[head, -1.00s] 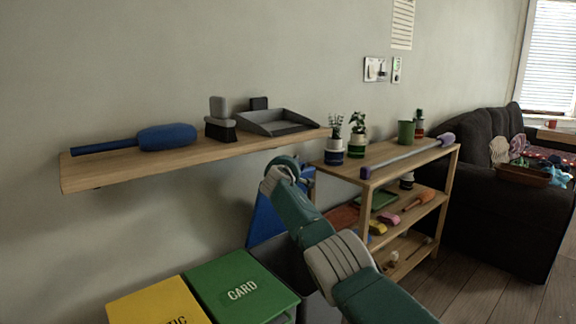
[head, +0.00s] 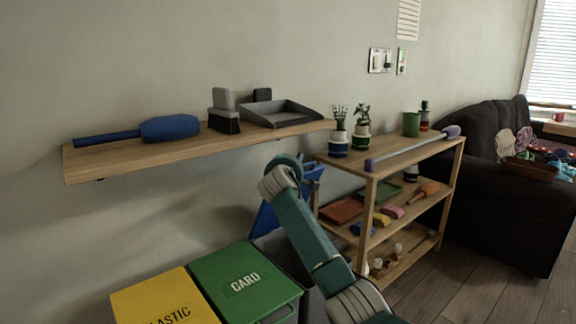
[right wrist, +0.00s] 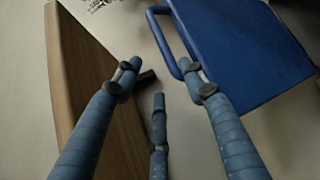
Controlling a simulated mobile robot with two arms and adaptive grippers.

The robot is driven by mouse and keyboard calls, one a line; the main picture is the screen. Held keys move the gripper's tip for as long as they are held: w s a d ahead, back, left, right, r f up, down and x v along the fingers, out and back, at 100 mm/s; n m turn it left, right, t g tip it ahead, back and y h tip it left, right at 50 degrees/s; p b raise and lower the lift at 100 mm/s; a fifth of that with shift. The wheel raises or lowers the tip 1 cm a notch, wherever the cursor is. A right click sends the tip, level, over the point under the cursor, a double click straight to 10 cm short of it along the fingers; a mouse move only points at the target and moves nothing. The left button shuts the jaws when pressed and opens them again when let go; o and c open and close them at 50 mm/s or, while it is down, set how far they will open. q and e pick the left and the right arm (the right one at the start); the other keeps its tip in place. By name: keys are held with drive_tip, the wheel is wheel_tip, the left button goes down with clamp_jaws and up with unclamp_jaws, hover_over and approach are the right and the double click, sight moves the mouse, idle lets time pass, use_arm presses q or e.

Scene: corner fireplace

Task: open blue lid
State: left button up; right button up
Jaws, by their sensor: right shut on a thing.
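The blue lid (head: 265,220) stands steeply tilted up beside the green lid, partly hidden behind my right arm in the head view. In the right wrist view the blue lid (right wrist: 245,45) fills the upper right, with its looped blue handle (right wrist: 163,38) reaching toward my fingers. My right gripper (right wrist: 160,77) is shut on this handle, close to the right finger. In the head view the contact is mostly hidden by my wrist. My left gripper is not in view.
A green CARD lid (head: 243,283) and a yellow PLASTIC lid (head: 160,300) lie closed to the left. A wooden wall shelf (head: 110,165) is above. A wooden rack (head: 400,157) with plants and tools stands close right of my gripper. A dark sofa (head: 500,205) is farther right.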

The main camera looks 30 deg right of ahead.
drive_tip(key=v, duration=0.2)
drive_tip(key=r+v, duration=0.1)
drive_tip(key=v, duration=0.2)
drive_tip(key=shift+w+a, duration=0.1)
drive_tip(key=shift+a, duration=0.1)
drive_tip(key=shift+f, duration=0.1)
